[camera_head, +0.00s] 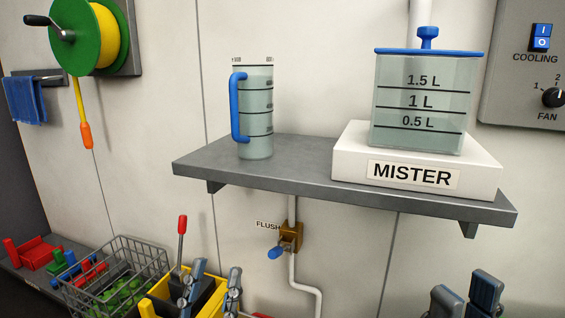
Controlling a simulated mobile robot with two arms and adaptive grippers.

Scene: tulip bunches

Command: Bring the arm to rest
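My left gripper (211,280) is at the bottom edge, left of centre. Its two fingers stand apart with nothing seen between them, in front of a yellow container (158,304) with a red-knobbed lever. My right gripper (466,294) is at the bottom edge, right of centre, below the shelf. Its two fingers are apart and no object shows between them. Both arms are out of frame below the grippers.
A grey shelf (290,178) holds a measuring jug (257,112) and a lidded tank (420,105) on the MISTER base (350,160). Below are a flush valve (290,237) and pipe. A wire basket (118,268) stands at lower left.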

